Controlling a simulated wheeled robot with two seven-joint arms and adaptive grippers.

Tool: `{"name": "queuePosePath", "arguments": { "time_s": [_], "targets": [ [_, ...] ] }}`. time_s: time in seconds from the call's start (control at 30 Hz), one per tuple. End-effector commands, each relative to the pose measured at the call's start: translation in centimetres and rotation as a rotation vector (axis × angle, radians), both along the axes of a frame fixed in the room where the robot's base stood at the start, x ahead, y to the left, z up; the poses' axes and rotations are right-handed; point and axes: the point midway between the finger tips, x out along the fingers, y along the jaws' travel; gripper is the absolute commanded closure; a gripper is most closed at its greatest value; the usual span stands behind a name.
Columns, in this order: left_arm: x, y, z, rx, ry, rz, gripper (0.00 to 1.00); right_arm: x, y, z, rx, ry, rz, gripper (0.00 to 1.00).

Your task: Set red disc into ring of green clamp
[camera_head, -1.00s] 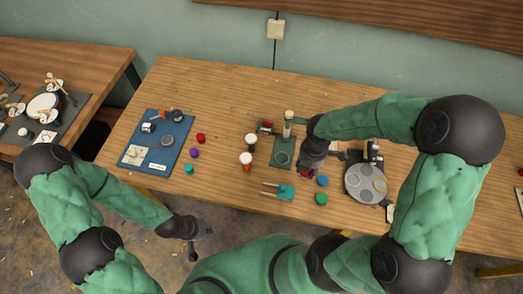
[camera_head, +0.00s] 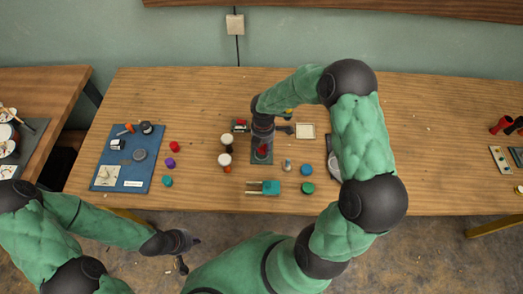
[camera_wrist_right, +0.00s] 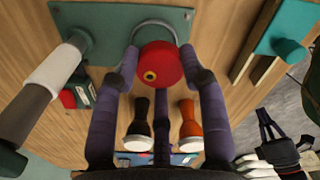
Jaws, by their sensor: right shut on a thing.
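The red disc (camera_wrist_right: 162,66) is pinched between the purple-grey fingers of my right gripper (camera_wrist_right: 160,72) in the right wrist view. In the head view the red disc (camera_head: 263,149) shows just below that gripper (camera_head: 262,145). The green clamp's flat base (camera_wrist_right: 105,22) lies on the table, with its ring (camera_wrist_right: 150,24) beside and partly behind the disc. In the head view the base (camera_head: 257,160) is under my right gripper, and the disc hides much of the ring. I cannot tell whether disc and ring touch. My left gripper (camera_head: 190,246) hangs off the table's front; its jaws are unclear.
Goblet drums (camera_head: 226,139) stand just left of the clamp. A teal piece with two prongs (camera_head: 264,187), a blue disc (camera_head: 307,169) and a green disc (camera_head: 308,188) lie nearby. A blue mat (camera_head: 127,160) holds parts at left.

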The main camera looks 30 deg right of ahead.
Motion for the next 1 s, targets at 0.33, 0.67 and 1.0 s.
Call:
{"name": "queuePosePath", "arguments": {
  "time_s": [0.33,0.67,1.0],
  "targets": [
    [0.0,0.0,-0.9,0.000,0.000,0.000,1.00,1.0,0.1,-2.8,0.001,0.001,0.000,0.75],
    [0.0,0.0,-1.3,0.000,0.000,0.000,1.00,1.0,0.1,-4.2,-0.001,-0.001,0.000,0.75],
    [0.0,0.0,-1.8,0.000,0.000,0.000,1.00,1.0,0.1,-5.0,0.000,0.000,0.000,0.75]
  ]
}}
